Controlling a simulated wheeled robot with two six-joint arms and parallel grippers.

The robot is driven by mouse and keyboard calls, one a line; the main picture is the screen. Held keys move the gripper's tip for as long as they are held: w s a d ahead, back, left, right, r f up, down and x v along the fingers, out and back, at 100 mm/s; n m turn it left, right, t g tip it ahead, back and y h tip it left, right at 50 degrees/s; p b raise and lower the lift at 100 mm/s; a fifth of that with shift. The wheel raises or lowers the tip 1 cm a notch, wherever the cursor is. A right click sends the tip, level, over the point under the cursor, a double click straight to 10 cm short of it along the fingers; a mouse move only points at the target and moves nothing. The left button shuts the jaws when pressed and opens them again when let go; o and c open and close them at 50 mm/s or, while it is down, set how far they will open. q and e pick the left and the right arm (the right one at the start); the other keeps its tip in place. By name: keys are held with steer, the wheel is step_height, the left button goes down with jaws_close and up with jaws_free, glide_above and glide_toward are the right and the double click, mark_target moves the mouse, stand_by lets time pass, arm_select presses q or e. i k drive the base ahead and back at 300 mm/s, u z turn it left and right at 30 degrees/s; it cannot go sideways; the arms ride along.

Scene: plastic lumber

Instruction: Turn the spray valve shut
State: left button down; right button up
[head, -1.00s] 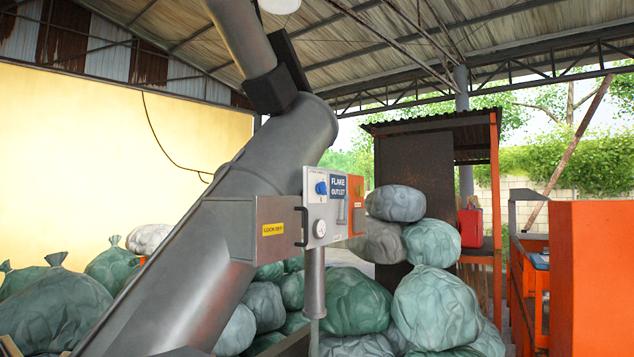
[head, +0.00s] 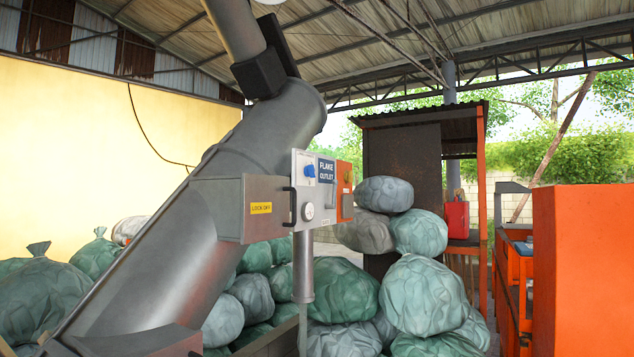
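A control panel (head: 303,222) stands in the middle of the head view, beside a large slanted grey tube (head: 150,270). The panel carries a blue knob (head: 309,171), a round white dial (head: 308,211) and a blue "FLAKE OUTLET" sign (head: 326,171). I cannot tell from this view whether the blue knob is the spray valve; no part is marked as such. A grey box with a yellow label (head: 261,208) joins the panel on its left. Neither of my grippers is in view.
Grey and green stuffed sacks (head: 422,295) are piled behind and right of the panel. More sacks (head: 45,300) lie at left. An orange cabinet (head: 590,270) fills the right edge. A red container (head: 456,219) sits on a shelf under a small shelter.

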mark_target(309, 169)
steer(key=z, duration=0.55)
steer(key=i, duration=2.2)
steer(key=u, duration=0.2)
